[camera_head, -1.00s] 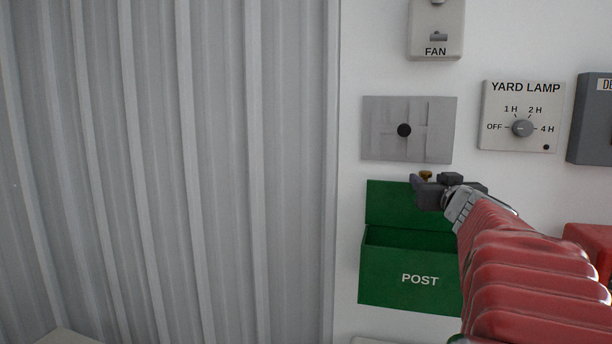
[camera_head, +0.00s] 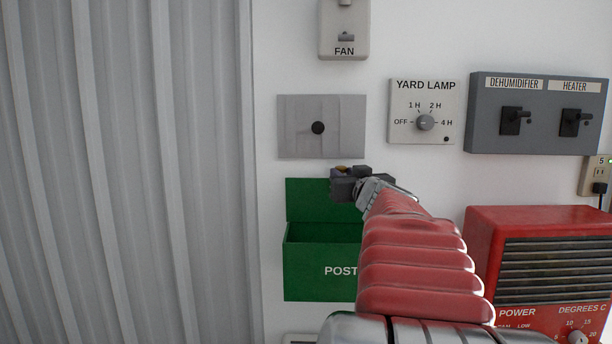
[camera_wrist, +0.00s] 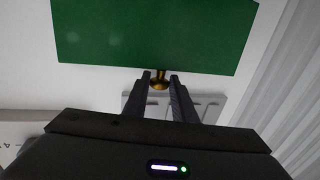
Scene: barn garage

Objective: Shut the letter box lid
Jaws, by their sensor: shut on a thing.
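The green letter box (camera_head: 308,284), marked POST, is on the white wall in the head view. Its lid (camera_head: 304,198) stands open, raised up against the wall, and the box's top is open. My gripper (camera_head: 343,172) is at the lid's upper edge, with a bit of the brass knob (camera_head: 341,168) showing at its jaws. In the wrist view the green lid (camera_wrist: 155,35) fills the top, and my gripper (camera_wrist: 160,78) is closed around the knob (camera_wrist: 158,84) at the lid's edge. My arm hides the right part of the lid and box.
A grey plate with a black knob (camera_head: 290,127) is just above my gripper. A yard lamp dial (camera_head: 425,100), a dehumidifier and heater switch box (camera_head: 535,140) and a red heater (camera_head: 490,225) are to the right. Corrugated metal (camera_head: 120,170) is on the left.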

